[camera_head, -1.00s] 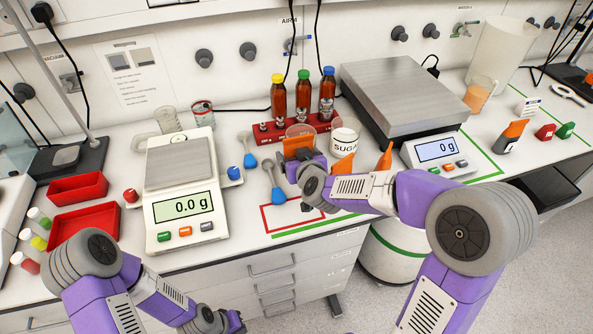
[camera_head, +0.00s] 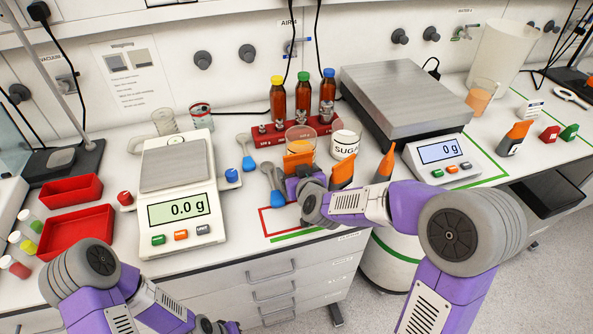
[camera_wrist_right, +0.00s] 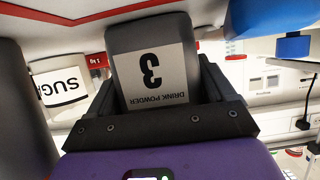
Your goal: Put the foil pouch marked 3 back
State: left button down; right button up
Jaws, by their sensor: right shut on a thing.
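The foil pouch marked 3 (camera_wrist_right: 152,75) is dark grey with a white drink powder label, upside down in the right wrist view. My right gripper (camera_wrist_right: 160,105) is shut on it, with the jaws on either side. In the head view, an orange part of the held pouch (camera_head: 298,162) shows at my right gripper (camera_head: 303,182), in front of the beaker and above the bench. The pouch's lower part is hidden there by the gripper. My left gripper (camera_head: 226,326) is at the bottom edge, partly cut off; its jaws cannot be made out.
A red-outlined area (camera_head: 264,224) lies at the bench's front edge. A beaker (camera_head: 300,140) and sugar tub (camera_head: 346,143) stand close behind the gripper. Other orange-topped pouches stand to the right (camera_head: 385,164) and by the large scale (camera_head: 514,138). A balance (camera_head: 178,205) stands left.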

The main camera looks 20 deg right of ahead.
jog(key=o, duration=1.2)
jog(key=shift+r, duration=0.1)
jog(key=shift+r+p, duration=0.25)
jog(key=shift+p, duration=0.05)
jog(key=shift+r+p, duration=0.4)
jog(key=shift+r, duration=0.05)
jog(key=p+v, duration=0.1)
jog(key=v, duration=1.1)
jog(key=shift+f+p, duration=0.1)
jog(key=shift+p, duration=0.3)
